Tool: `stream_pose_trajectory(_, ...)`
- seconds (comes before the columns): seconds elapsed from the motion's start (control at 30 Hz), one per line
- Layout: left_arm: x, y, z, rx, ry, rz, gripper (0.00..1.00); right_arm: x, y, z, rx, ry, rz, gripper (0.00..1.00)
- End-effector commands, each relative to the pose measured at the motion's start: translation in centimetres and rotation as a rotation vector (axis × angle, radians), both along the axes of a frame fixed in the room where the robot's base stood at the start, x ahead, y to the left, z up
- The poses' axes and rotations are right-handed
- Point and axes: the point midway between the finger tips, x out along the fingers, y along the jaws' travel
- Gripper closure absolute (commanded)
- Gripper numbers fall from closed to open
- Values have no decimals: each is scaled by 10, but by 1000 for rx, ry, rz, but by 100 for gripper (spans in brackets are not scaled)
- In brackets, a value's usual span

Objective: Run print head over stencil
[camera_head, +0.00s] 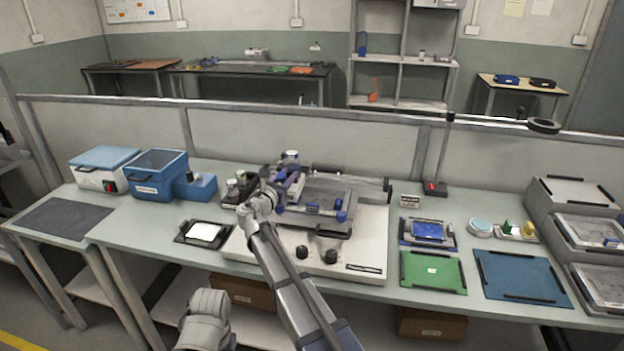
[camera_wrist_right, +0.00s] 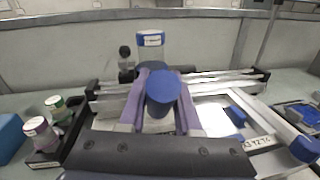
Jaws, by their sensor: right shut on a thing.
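The printer (camera_head: 362,246) is a white base on the bench with knobs on its front. The metal stencil frame (camera_head: 355,193) lies on top of it, and the stencil's sheet (camera_wrist_right: 213,121) shows in the right wrist view. My right gripper (camera_head: 290,186) is over the left part of the frame. It is shut on a blue round-topped handle (camera_wrist_right: 163,93), which seems to belong to the print head; the fingers hide its lower part. Blue-knobbed hardware (camera_head: 316,209) sits across the frame's front. My left gripper is out of view.
A small tray with a white pad (camera_head: 204,232) lies left of the printer. Jars (camera_wrist_right: 36,131) stand in a rack at its left. Blue boxes (camera_head: 157,177) are farther left. A green mat (camera_head: 433,272) and blue mat (camera_head: 520,279) lie right. A partition (camera_head: 300,133) runs behind.

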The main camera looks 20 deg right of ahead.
Motion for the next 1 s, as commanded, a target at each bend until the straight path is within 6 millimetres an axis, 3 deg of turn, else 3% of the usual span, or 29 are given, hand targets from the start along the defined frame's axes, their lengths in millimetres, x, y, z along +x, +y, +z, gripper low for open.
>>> stream_pose_trajectory(0.1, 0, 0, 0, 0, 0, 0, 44, 18, 25, 0, 0, 1, 3, 100)
stream_pose_trajectory(0.4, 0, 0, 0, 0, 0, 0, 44, 38, 60, 0, 0, 0, 2, 100)
stream_pose_trajectory(1.0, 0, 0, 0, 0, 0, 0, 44, 45, 73, 0, -1, 0, 6, 100)
